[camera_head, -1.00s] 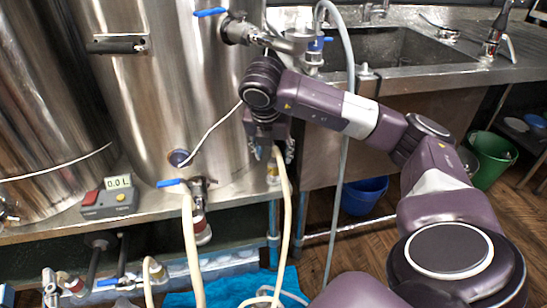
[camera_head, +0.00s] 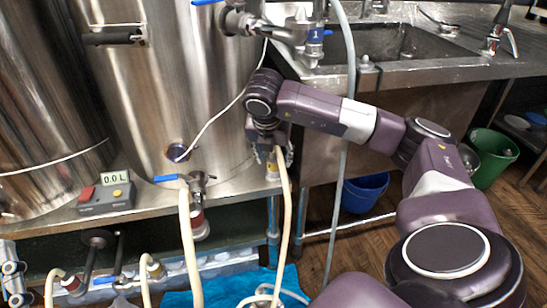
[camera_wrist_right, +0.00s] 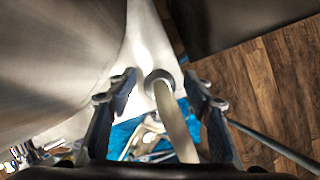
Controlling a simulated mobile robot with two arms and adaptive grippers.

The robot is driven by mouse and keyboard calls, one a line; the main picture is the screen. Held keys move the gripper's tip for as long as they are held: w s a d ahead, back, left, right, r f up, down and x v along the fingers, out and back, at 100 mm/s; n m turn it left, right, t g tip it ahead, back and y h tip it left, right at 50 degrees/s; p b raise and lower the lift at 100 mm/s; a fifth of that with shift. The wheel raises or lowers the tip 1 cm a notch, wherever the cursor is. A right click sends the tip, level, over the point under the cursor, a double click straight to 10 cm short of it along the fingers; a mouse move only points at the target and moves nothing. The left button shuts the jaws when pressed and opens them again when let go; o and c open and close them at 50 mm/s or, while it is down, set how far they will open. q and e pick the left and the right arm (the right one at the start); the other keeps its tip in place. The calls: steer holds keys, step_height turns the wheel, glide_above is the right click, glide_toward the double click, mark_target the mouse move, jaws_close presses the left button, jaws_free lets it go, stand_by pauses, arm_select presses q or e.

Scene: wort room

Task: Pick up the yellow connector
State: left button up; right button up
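The yellow connector (camera_head: 273,171) is a small pale-yellow fitting under the counter edge in the head view, with a cream hose (camera_head: 284,205) hanging below it. My right gripper (camera_head: 273,156) points down just above it, with its fingers apart to either side. In the right wrist view, the connector shows as a round collar (camera_wrist_right: 159,80) between the open fingers, with the hose passing between them. I cannot tell whether a finger touches it. At the lower left edge of the head view is a cut-off grey jointed part that looks like my left gripper (camera_head: 12,282); its state is unclear.
A steel tank (camera_head: 160,100) stands close to the left of my right gripper. A valve with a blue handle (camera_head: 166,178) and another hose (camera_head: 190,240) hang nearby. A grey pipe (camera_head: 345,130) runs upright to the right. Blue (camera_head: 364,194) and green (camera_head: 490,158) buckets stand below the sink.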

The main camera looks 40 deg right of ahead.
jaws_close()
steer(key=shift+r, duration=0.1)
steer(key=shift+r, duration=0.15)
step_height(320, 180, up, 3)
steer(key=shift+r+p, duration=0.15)
steer(key=shift+p, duration=0.6)
arm_select(q)
step_height(320, 180, down, 15)
steer(key=w+a+g+y+p, duration=0.2)
steer(key=g+y, duration=0.1)
steer(key=g, duration=0.5)
steer(key=s+a+f+g+y+p, duration=0.1)
steer(key=s+a+f+g+p, duration=0.1)
steer(key=s+f+g, duration=0.5)
steer(key=shift+s+a+f+n+y, duration=0.4)
steer(key=shift+s+a+f, duration=0.3)
steer(key=shift+f, duration=1.75)
arm_select(e)
steer(key=s+a, duration=1)
steer(key=a, duration=0.4)
steer(key=shift+s+a, duration=0.25)
steer(key=shift+a, duration=0.05)
arm_select(q)
steer(key=shift+s+d, duration=0.1)
steer(key=shift+s, duration=0.05)
